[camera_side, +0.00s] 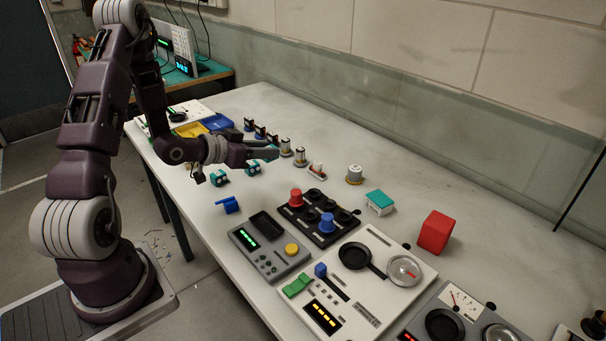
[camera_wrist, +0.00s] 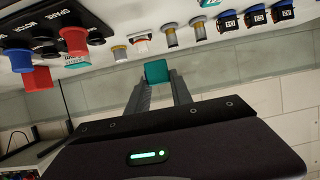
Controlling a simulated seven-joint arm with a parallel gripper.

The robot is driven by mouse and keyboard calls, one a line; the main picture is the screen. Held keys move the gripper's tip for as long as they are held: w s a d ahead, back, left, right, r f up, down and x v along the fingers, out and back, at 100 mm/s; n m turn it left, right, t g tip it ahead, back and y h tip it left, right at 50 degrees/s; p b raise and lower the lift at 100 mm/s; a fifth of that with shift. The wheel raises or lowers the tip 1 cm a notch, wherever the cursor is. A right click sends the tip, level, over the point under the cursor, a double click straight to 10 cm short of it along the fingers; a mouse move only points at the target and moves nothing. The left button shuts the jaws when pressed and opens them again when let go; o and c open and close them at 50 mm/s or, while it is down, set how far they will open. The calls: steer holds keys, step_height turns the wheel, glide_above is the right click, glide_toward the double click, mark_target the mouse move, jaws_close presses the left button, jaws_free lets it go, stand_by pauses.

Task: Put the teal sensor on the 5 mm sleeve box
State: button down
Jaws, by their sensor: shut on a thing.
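My gripper (camera_side: 264,153) is shut on a teal block, the teal sensor (camera_wrist: 156,71), which shows between the fingertips in the wrist view. In the side view the teal sensor (camera_side: 265,152) is at the gripper's tip, above the table and left of the short cylinders. I cannot read any label that marks the 5 mm sleeve box. A yellow bin (camera_side: 191,130) and a blue bin (camera_side: 217,122) stand at the table's far end, behind my gripper. A white box with a teal top (camera_side: 379,201) stands right of the middle.
Two teal-and-white parts (camera_side: 219,178) lie below my gripper. A row of blue-black servos (camera_side: 260,132) and short metal cylinders (camera_side: 286,148) stands behind it. A black panel with knobs (camera_side: 318,220), a red block (camera_side: 435,232) and instruments (camera_side: 269,246) fill the near side. The table's rear strip is clear.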

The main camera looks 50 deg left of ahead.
steer(key=w+d+m+h, duration=0.3)
steer(key=w+d, duration=0.6)
step_height(320, 180, up, 4)
steer(key=m+g+h, duration=0.1)
steer(key=m+h, duration=0.1)
glide_above(375, 199)
step_height(375, 199, down, 10)
steer(key=shift+r, duration=0.1)
steer(key=shift+h, duration=0.3)
steer(key=shift+f, duration=0.2)
steer(key=c, duration=1.1)
jaws_free()
steer(key=shift+c, duration=0.2)
